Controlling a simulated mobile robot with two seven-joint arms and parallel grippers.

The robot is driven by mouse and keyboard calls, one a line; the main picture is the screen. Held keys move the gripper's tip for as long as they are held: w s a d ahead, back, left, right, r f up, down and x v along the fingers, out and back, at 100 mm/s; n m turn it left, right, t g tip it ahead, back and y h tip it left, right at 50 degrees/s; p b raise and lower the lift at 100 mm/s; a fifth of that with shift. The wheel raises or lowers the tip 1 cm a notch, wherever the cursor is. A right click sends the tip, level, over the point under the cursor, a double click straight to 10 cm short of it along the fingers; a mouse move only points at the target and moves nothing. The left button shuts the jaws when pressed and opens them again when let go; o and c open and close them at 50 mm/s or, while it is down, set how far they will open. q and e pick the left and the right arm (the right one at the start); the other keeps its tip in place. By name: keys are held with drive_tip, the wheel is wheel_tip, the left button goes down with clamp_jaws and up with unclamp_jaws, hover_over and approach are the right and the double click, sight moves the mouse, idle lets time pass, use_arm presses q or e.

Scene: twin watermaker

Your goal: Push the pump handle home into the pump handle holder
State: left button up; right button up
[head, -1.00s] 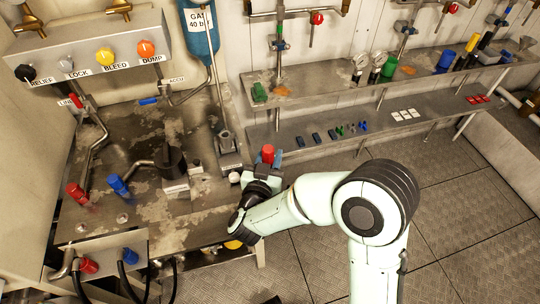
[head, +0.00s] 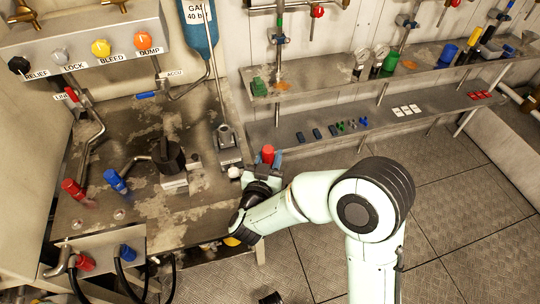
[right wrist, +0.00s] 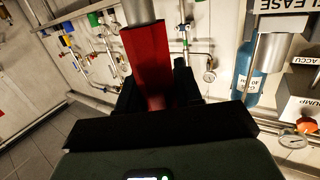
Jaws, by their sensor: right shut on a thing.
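The red grip of the pump handle (head: 267,153) stands up from my right gripper (head: 262,171) at the right edge of the metal bench. In the right wrist view, the red grip (right wrist: 148,55) sits between the dark fingers of my right gripper (right wrist: 158,88). A grey metal rod runs on from the grip at the top of that view. My right gripper is shut on the handle. A grey metal socket (head: 226,138) stands on the bench left of the grip, with a thin rod rising from it. I cannot tell which part is the pump handle holder. My left gripper is not recognisable.
A dark pump body (head: 170,155) with a pale block stands on the bench. Red and blue valve handles are at the left, below a knob panel (head: 90,45). Two wall shelves (head: 310,95) carry small parts at the right. The floor at the lower right is open.

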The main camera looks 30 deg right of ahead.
drive_tip(key=shift+f, duration=0.15)
drive_tip(key=o, duration=1)
drive_tip(key=shift+c, duration=0.2)
drive_tip(key=v, duration=1.3)
drive_tip(key=shift+s+a, duration=0.15)
drive_tip(key=shift+a, duration=0.05)
